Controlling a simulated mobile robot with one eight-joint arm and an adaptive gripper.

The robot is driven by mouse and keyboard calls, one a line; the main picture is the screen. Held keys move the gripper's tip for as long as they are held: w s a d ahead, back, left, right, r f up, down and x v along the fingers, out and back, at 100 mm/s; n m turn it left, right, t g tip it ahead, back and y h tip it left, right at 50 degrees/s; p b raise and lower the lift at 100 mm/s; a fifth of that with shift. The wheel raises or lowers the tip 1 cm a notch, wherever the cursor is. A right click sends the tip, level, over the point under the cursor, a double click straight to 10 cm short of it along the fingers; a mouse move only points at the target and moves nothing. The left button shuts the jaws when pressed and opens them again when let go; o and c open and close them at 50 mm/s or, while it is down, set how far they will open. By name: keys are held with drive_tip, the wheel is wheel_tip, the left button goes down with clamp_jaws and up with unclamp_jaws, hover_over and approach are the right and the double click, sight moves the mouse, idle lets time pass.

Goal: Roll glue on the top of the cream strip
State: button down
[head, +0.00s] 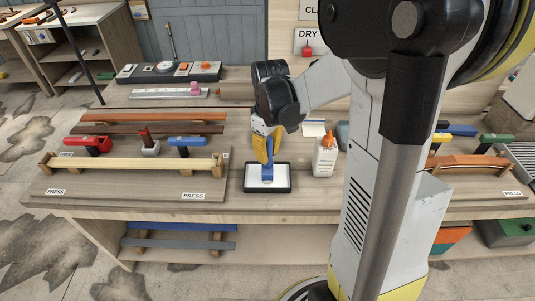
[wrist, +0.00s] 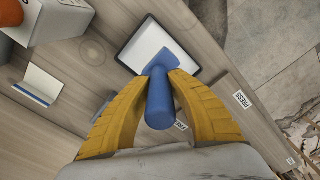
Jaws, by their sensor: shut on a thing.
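The cream strip (head: 130,163) lies lengthwise on the left press board, held between wooden end blocks, its top bare to view. My gripper (head: 268,158) points down at the middle of the bench, right of the strip. It is shut on the blue handle of a glue roller (head: 267,174). In the wrist view my yellow fingers (wrist: 160,78) close on both sides of the blue roller handle (wrist: 160,105). The roller's lower end is over or in a black-rimmed tray (head: 267,190) with a white inside; contact is hard to tell.
A white glue bottle with an orange cap (head: 325,157) stands right of the tray. Red (head: 97,145) and blue (head: 187,142) clamps stand behind the strip, with darker strips beyond. A second press (head: 475,166) is at the far right.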

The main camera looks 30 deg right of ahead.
sight(268, 139)
drive_tip(key=shift+r+p, duration=2)
drive_tip(key=shift+r, duration=0.9)
drive_tip(key=shift+f, duration=0.1)
